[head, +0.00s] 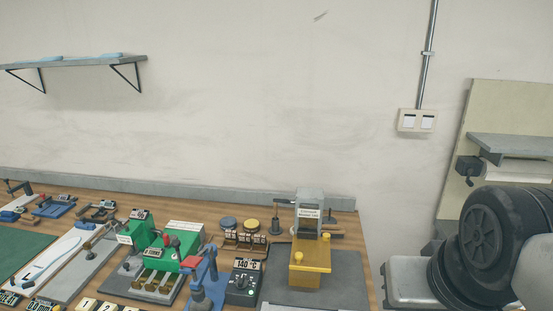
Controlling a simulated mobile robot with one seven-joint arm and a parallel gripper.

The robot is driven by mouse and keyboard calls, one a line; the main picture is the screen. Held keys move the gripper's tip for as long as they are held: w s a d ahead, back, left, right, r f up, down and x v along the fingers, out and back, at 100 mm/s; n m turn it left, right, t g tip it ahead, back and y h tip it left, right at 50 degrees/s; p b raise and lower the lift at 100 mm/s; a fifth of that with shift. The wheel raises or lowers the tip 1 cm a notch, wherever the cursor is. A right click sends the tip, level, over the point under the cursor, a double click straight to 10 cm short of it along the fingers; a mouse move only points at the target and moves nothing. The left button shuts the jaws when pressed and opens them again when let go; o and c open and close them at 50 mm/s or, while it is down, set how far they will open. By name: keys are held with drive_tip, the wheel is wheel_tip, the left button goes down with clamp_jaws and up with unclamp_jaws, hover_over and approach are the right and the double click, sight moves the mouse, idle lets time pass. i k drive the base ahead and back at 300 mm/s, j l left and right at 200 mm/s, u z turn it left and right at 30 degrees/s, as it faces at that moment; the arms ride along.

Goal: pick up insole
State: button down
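No insole can be made out for certain. Light blue, flat, rounded pieces (112,55) lie on the wall shelf at the upper left; I cannot tell whether they are insoles. A pale board (62,250) with a thin curved outline lies on the bench at the lower left; I cannot tell whether an insole is on it. My gripper is not in view.
The wooden bench (349,232) is crowded with a green fixture (185,240), a yellow-and-grey press (309,257), a dial box marked 140 °C (241,283) and several small clamps. A grey wall shelf (80,62) hangs above. Open wall separates them.

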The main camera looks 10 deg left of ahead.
sight(32, 274)
drive_tip(key=k+u, duration=0.1)
drive_tip(key=u, duration=0.4)
drive_tip(key=k+l+u, duration=0.1)
drive_tip(key=u, duration=0.9)
drive_tip(key=k+j+u, duration=0.1)
drive_tip(key=u, duration=0.4)
drive_tip(key=i+j+z, duration=0.2)
drive_tip(key=z, duration=0.8)
drive_tip(key=i+j+z, duration=0.2)
drive_tip(key=j+z, duration=0.2)
drive_tip(key=j, duration=0.25)
drive_tip(key=i+j+z, duration=0.2)
drive_tip(key=j, duration=0.15)
drive_tip(key=j+z, duration=0.3)
drive_tip(key=j, duration=1.9)
drive_tip(key=i+j+z, duration=0.1)
drive_tip(key=j, duration=1)
drive_tip(key=i, duration=0.05)
